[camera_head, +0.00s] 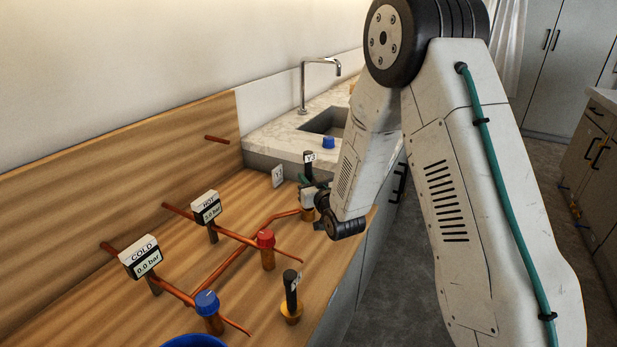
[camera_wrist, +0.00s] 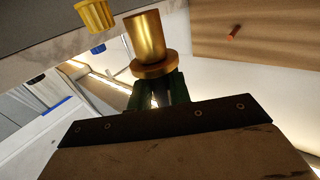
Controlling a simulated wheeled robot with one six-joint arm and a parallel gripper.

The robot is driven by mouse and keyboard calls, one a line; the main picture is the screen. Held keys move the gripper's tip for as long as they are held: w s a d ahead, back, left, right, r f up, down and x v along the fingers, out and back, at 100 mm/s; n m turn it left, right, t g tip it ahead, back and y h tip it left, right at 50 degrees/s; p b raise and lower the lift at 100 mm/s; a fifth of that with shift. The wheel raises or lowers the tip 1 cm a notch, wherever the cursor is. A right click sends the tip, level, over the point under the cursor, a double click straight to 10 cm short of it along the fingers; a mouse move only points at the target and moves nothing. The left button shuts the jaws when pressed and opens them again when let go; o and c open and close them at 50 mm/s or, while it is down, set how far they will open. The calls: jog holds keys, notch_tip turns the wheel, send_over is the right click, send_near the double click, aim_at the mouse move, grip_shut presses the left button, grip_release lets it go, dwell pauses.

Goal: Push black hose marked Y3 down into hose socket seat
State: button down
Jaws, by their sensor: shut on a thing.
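The black hose marked Y3 (camera_head: 309,166) stands roughly upright at the far end of the wooden bench, its label near the top. My gripper (camera_head: 305,182) has dark green fingers and is shut on this hose below the label. A brass socket (camera_head: 307,213) shows below the gripper, at the end of a copper pipe. In the wrist view, a flanged brass piece (camera_wrist: 146,40) stands just beyond my gripper's fingers (camera_wrist: 158,88). The hose is not distinct there. The hose's lower end is hidden, so I cannot tell how deep it sits.
Another black hose (camera_head: 290,287) stands in a brass fitting (camera_head: 291,311) nearby. Red (camera_head: 265,240) and blue (camera_head: 207,303) valve caps and copper pipes stand on the bench. The HOT gauge (camera_head: 206,207) and COLD gauge (camera_head: 146,258) rise at left. A sink (camera_head: 328,121) lies beyond.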

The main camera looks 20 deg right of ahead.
jog(key=shift+f, duration=0.25)
jog(key=shift+f, duration=0.35)
jog(key=shift+f, duration=1.5)
jog(key=shift+f, duration=0.35)
jog(key=c, duration=1.2)
grip_release()
jog(key=s, duration=0.7)
jog(key=shift+s+d, duration=0.4)
jog(key=shift+d, duration=0.05)
